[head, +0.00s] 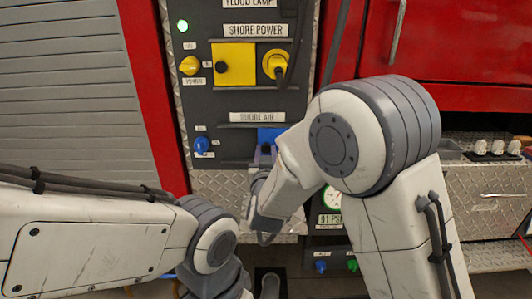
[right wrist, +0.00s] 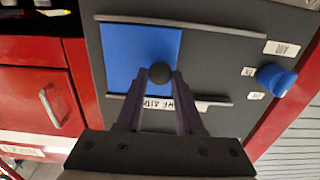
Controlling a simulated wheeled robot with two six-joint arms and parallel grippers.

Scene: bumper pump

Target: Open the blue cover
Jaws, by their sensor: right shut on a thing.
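The blue cover (head: 268,134) is a flat square plate under the "SHORE AIR" label in the head view, mostly hidden by my right arm. In the right wrist view the blue cover (right wrist: 142,50) sits between two dark rails, with a round black knob (right wrist: 160,73) near its edge. My right gripper (right wrist: 160,84) is shut on that knob, one finger on each side. In the head view my right gripper (head: 265,156) is at the cover's lower part. My left arm comes in from the left; its gripper does not show.
A yellow cover (head: 234,64) and a yellow connector (head: 276,65) are above on the panel. A blue switch (head: 202,145) is left of the blue cover; bare dark panel lies between them. A gauge (head: 332,198) is partly behind my right arm.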

